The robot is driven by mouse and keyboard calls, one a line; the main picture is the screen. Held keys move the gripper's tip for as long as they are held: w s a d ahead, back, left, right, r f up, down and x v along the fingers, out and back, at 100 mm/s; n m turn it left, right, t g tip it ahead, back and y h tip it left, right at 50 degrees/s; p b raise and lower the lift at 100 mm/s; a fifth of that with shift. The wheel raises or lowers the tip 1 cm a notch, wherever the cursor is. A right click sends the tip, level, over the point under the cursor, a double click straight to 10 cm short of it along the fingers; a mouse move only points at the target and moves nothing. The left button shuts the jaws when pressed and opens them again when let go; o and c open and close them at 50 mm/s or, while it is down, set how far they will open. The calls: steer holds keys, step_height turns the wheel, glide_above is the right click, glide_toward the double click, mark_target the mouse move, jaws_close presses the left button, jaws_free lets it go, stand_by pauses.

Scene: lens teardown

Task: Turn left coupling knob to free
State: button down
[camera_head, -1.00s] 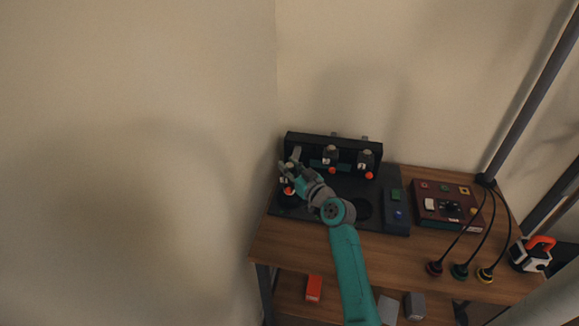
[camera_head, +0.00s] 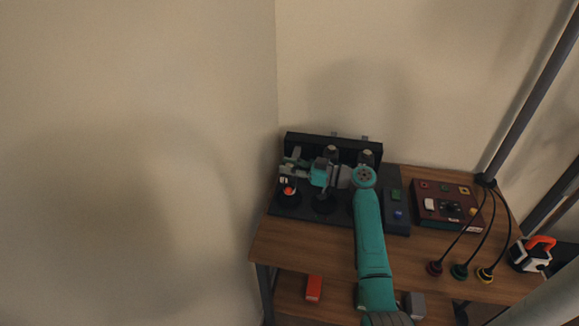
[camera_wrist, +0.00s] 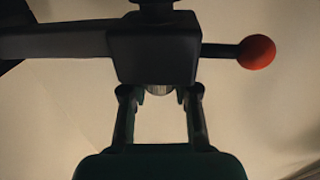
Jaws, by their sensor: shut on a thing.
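The left station is at the left end of the black fixture (camera_head: 375,148) in the head view, with an orange-red ball (camera_head: 288,190) low at its front. My gripper (camera_head: 297,165) reaches in from the right over this station and hides most of the left coupling knob. In the wrist view my gripper (camera_wrist: 160,92) has a finger on each side of a small round metallic part (camera_wrist: 160,91) under a dark block (camera_wrist: 153,48). The fingers are closed on the knob there, though the exact contact is dim. A red ball (camera_wrist: 257,52) on a short rod sticks out right of the block.
Two similar stations with grey tops (camera_head: 331,151) stand to the right along the fixture. A dark red control box (camera_head: 447,207) and cabled plugs (camera_head: 459,271) are on the wooden table (camera_head: 300,249). The wall is close on the left.

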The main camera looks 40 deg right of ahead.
steer(key=shift+n+g+y, duration=0.5)
steer(key=shift+n+y, duration=0.1)
steer(key=shift+y, duration=0.1)
steer(key=c, duration=0.8)
jaws_free()
steer(key=shift+c, duration=0.2)
steer(key=v, duration=1.2)
steer(key=shift+w, duration=0.1)
